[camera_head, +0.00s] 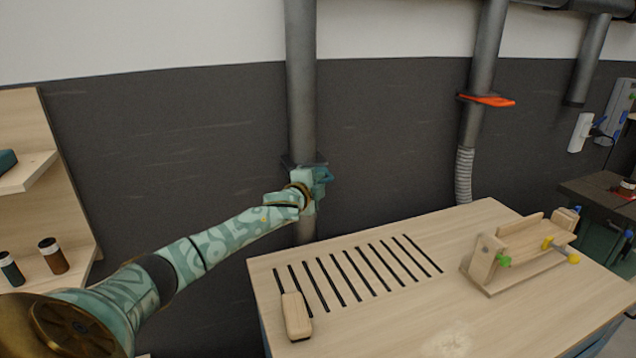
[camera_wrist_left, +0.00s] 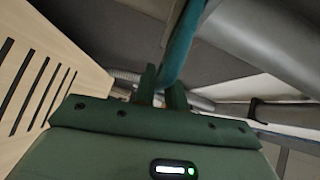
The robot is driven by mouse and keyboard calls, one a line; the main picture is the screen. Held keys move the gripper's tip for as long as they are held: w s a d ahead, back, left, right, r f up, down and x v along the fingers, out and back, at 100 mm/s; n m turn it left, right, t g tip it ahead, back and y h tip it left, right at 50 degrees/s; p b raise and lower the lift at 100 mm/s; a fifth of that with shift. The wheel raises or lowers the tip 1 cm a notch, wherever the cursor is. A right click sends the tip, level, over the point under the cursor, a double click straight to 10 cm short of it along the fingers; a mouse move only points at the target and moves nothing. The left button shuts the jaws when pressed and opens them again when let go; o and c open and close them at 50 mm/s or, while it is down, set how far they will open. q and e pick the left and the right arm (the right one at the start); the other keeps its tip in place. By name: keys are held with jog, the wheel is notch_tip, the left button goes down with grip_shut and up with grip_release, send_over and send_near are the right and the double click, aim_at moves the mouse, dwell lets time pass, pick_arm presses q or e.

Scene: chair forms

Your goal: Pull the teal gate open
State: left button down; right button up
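The teal gate (camera_head: 323,174) sits on the grey vertical duct behind the left part of the workbench. Only a small part of it shows beside my gripper in the head view. My left gripper (camera_head: 309,180) is at the gate, with my arm reaching in from the lower left. In the left wrist view the teal gate (camera_wrist_left: 183,42) comes down from the top as a strip. Its lower end lies between the two close-set fingers (camera_wrist_left: 162,88), which look shut on it. My right gripper is not in view.
The wooden workbench (camera_head: 400,317) has a row of dark slots and a wooden block (camera_head: 296,316). A wooden jig (camera_head: 524,250) stands at its right. An orange gate (camera_head: 488,100) is on another duct. A shelf (camera_head: 35,262) stands at the left.

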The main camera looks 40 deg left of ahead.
pick_arm(q)
jog(key=s+d+p, duration=0.3)
jog(key=d+p, duration=0.2)
jog(key=d, duration=0.2)
jog(key=shift+s+d+f, duration=0.2)
jog(key=shift+s+d, duration=0.05)
jog(key=shift+s, duration=0.15)
jog(key=c, duration=1.5)
grip_release()
jog(key=shift+o, duration=0.2)
jog(key=shift+s+d+r, duration=0.1)
jog(key=shift+r, duration=0.05)
jog(key=p+v, duration=0.2)
jog(key=v, duration=1.4)
jog(key=shift+s, duration=0.2)
